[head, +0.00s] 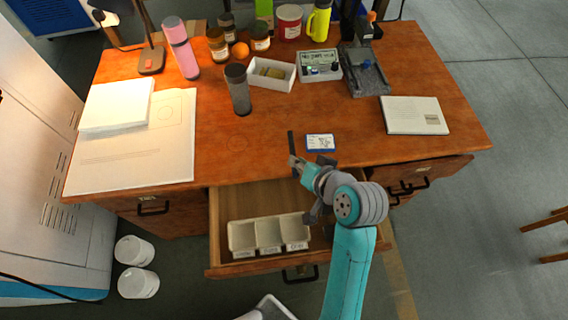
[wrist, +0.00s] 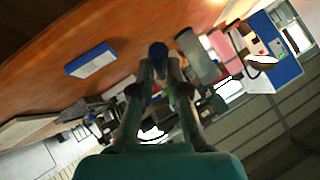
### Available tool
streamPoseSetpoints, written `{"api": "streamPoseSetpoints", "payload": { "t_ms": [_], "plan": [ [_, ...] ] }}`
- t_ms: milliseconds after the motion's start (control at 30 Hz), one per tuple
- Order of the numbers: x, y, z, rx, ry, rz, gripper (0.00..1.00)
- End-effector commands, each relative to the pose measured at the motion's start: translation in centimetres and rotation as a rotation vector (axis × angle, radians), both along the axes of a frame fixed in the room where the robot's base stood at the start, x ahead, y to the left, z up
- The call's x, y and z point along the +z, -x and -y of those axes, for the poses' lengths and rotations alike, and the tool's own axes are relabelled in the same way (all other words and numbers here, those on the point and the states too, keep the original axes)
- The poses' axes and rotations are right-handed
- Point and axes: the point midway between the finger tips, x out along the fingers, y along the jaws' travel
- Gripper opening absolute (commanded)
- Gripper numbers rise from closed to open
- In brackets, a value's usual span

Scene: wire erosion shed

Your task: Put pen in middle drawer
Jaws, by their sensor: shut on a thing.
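The pen (head: 291,142) is a thin dark stick, held roughly upright above the front part of the desk. In the wrist view its dark blue end (wrist: 158,50) shows between the fingertips. My gripper (head: 297,163) is shut on the pen; it also shows in the wrist view (wrist: 160,75). The middle drawer (head: 223,197) is pulled open below the desk's front edge, in front of my gripper. A white organiser (head: 270,217) with three labelled compartments sits in the drawer. My arm hides the drawer's right part.
A dark grey cup (head: 238,90), a white tray (head: 284,84) and a notebook (head: 414,115) stand or lie further off. The left drawer (head: 155,212) looks shut.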

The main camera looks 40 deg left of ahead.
Motion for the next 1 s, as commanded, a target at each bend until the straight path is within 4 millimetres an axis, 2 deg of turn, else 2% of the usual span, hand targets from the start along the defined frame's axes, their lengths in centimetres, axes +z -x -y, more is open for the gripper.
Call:
{"api": "streamPoseSetpoints", "payload": {
  "t_ms": [133,467,733,1000],
  "plan": [
    [0.6,0.9,-0.7,0.04,0.0,-0.002,0.0],
    [0.4,1.0,-0.7,0.043,0.001,-0.002,0.0],
    [-3.4,1.0,-0.7,0.041,0.003,-0.005,0.0],
    [-6.0,1.0,-0.7,0.041,0.003,-0.005,0.0]
  ]
}}
